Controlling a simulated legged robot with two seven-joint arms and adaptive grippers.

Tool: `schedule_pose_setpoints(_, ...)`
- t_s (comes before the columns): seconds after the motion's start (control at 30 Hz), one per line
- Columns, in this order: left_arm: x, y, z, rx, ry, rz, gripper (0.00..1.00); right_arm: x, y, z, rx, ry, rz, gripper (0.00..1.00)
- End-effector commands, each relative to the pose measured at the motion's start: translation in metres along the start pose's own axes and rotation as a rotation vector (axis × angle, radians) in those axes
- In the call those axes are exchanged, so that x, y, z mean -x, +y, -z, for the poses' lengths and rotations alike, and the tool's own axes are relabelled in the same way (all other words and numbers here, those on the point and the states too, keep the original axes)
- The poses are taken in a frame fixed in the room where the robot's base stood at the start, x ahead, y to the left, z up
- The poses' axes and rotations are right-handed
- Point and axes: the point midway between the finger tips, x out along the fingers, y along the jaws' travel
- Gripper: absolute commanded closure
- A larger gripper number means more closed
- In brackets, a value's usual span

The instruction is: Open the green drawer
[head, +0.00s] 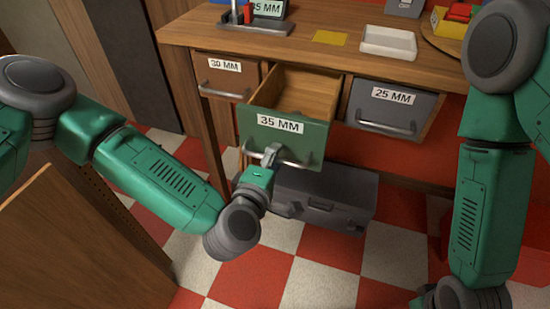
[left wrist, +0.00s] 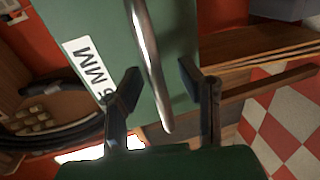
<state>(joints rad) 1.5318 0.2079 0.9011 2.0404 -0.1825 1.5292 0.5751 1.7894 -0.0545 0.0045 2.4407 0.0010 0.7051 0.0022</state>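The green drawer (head: 285,142), labelled 35 MM, stands pulled out from the wooden workbench, and its bare wooden inside shows. Its curved metal handle (head: 295,164) runs along the lower front. My left gripper (head: 271,155) is at the left part of this handle. In the left wrist view the two dark fingers (left wrist: 160,85) stand apart on either side of the handle (left wrist: 149,60), with visible gaps, in front of the green drawer front (left wrist: 90,25). My right arm is at the right of the head view; its gripper is out of view.
A brown 30 MM drawer (head: 225,80) and a grey 25 MM drawer (head: 391,108) flank the green one, both closed or nearly so. A grey toolbox (head: 325,198) lies on the checkered floor below. A white tray (head: 389,42) and yellow note (head: 330,37) lie on the workbench (head: 230,35).

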Motion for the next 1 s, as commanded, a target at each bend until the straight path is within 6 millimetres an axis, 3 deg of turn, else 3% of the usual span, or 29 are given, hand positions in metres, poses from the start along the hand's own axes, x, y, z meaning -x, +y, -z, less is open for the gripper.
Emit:
schedule_pose_setpoints(0.17, 0.009, 0.0, -0.001, 0.0, -0.002, 0.001, 0.68, 0.001, -0.001, -0.002, 0.0, 0.002, -0.001, 0.6)
schedule_pose_setpoints(0.5, 0.077, -0.001, -0.003, -0.003, -0.003, 0.004, 0.68, 0.001, 0.0, -0.002, 0.0, 0.002, 0.0, 0.6)
schedule_pose_setpoints(0.7, 0.107, -0.001, -0.003, -0.002, -0.002, 0.003, 0.68, 0.001, 0.0, -0.002, 0.0, 0.002, 0.0, 0.6)
schedule_pose_setpoints(1.0, 0.118, -0.001, -0.003, -0.003, 0.001, 0.003, 0.68, 0.001, 0.0, -0.002, 0.0, 0.002, 0.0, 0.6)
